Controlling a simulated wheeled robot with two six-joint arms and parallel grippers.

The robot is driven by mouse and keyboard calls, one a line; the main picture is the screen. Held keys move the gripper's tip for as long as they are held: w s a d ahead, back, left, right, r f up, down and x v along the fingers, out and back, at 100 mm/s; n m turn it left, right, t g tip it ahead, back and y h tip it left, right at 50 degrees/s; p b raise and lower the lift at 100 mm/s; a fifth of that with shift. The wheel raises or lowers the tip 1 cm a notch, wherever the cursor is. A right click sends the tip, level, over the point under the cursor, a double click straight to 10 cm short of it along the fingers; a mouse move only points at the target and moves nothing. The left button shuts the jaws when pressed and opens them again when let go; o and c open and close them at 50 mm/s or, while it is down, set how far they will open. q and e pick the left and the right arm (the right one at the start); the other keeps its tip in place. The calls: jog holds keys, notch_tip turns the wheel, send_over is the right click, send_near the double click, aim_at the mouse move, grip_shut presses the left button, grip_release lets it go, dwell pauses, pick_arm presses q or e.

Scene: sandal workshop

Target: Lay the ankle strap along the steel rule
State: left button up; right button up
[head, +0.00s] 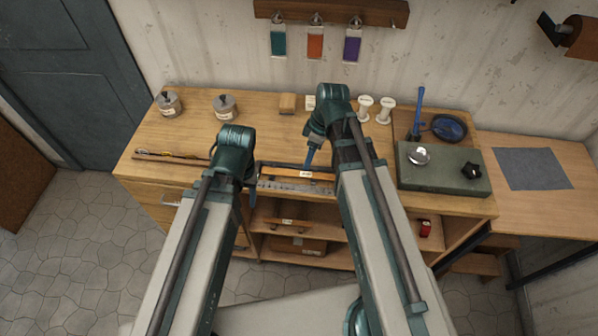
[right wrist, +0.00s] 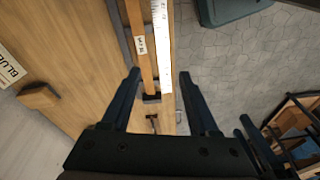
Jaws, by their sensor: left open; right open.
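The steel rule (head: 295,187) lies lengthwise at the bench's front edge; in the right wrist view (right wrist: 162,45) it runs beside a tan strip (right wrist: 139,65) with a white label. A thin dark brown strip (head: 180,158), with small pale bits along it, lies at the bench's left front; it may be the ankle strap, but I cannot tell for sure. My right gripper (right wrist: 160,78) is open and empty above the rule and tan strip. My left gripper (head: 251,195) is open near the rule's left end; its fingers are partly hidden by my arm.
Two grey tins (head: 225,107) stand behind on the left. A tan block (head: 288,103) and white spools (head: 385,110) are at the back. A green slab (head: 443,168) fills the right side. Open shelves (head: 300,246) are below the front edge. The left bench top is mostly clear.

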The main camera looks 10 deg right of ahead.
jog(key=s+a+m+h, duration=0.3)
jog(key=s+a+m, duration=0.5)
jog(key=s, duration=0.2)
jog(key=shift+s+a+g, duration=0.15)
jog(key=shift+g, duration=0.15)
jog(key=shift+f, duration=0.15)
notch_tip(320, 180, down, 6)
jog(key=b, duration=0.6)
jog(key=shift+f, duration=0.25)
